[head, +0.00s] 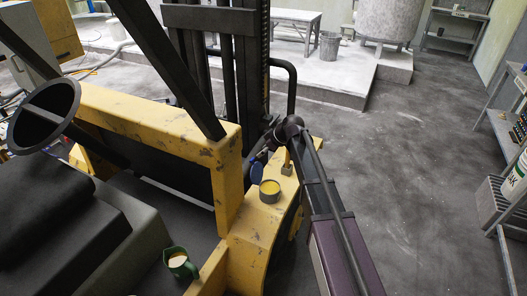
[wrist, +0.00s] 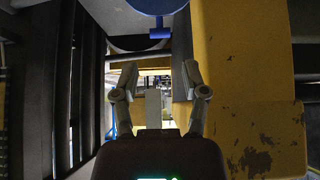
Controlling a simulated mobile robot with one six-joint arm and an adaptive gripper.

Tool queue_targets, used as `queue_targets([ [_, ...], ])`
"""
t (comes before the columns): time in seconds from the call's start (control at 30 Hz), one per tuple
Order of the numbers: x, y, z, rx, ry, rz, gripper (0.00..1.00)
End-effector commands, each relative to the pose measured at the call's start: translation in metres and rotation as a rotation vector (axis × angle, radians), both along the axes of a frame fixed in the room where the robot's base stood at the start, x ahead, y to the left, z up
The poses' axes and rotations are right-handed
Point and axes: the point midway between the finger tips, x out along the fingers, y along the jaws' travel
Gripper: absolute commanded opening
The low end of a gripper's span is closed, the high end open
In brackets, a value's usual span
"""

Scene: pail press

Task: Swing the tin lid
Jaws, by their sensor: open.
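A small grey tin (head: 269,191) with yellow contents stands on the yellow ledge of the vehicle. Its blue lid (head: 256,172) is raised at the tin's far left side, so the tin's mouth is uncovered. In the wrist view the round blue lid (wrist: 155,5) is cut off by the top edge, with a blue tab (wrist: 160,32) pointing down. My gripper (wrist: 160,72) is open, and nothing shows held between its fingers. The tab lies just beyond the fingertips in the picture; whether they touch I cannot tell. In the head view my gripper is small and dark beside the lid.
A small block (head: 287,169) is by the tin. The yellow frame (head: 150,118), dark mast (head: 248,60) and steering wheel (head: 44,115) crowd the left. Open floor (head: 420,170) lies right, before a shelf (head: 500,130).

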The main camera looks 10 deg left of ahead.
Motion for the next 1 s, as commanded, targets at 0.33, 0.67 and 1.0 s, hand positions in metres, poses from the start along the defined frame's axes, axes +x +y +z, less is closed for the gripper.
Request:
queue_targets([
  [0.33,0.005,0.014,-0.022,0.0,0.001,0.001,0.57],
  [0.67,0.012,0.034,-0.05,0.0,0.001,0.002,0.57],
  [1.0,0.015,0.045,-0.062,0.0,0.0,0.001,0.21],
])
